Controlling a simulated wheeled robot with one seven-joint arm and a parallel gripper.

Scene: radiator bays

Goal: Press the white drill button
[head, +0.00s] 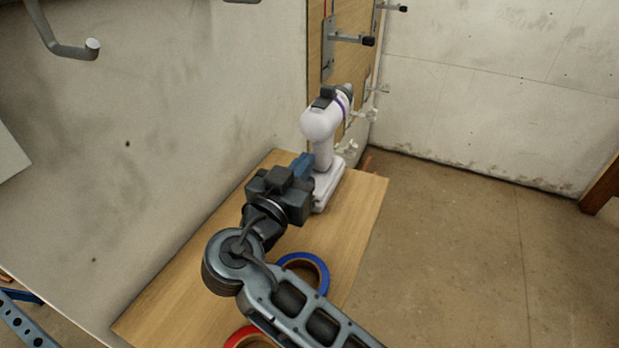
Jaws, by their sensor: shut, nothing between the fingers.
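The white drill (319,124) stands upright on its base at the far end of the wooden table (177,294), its nose pointing away to the upper right. It has a dark part on top and a purple band near the nose. My gripper (305,163) is shut and empty, with its blue-grey fingers close against the left side of the drill's handle. I cannot tell whether the fingertips touch the handle. The drill's button does not show from here; the gripper and the handle hide that side.
A blue tape ring (321,268) and a red tape ring (240,337) lie on the table, partly behind my arm. A wooden panel (316,50) with metal hooks and valves stands behind the drill. A wall runs along the left; bare floor (470,250) lies right.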

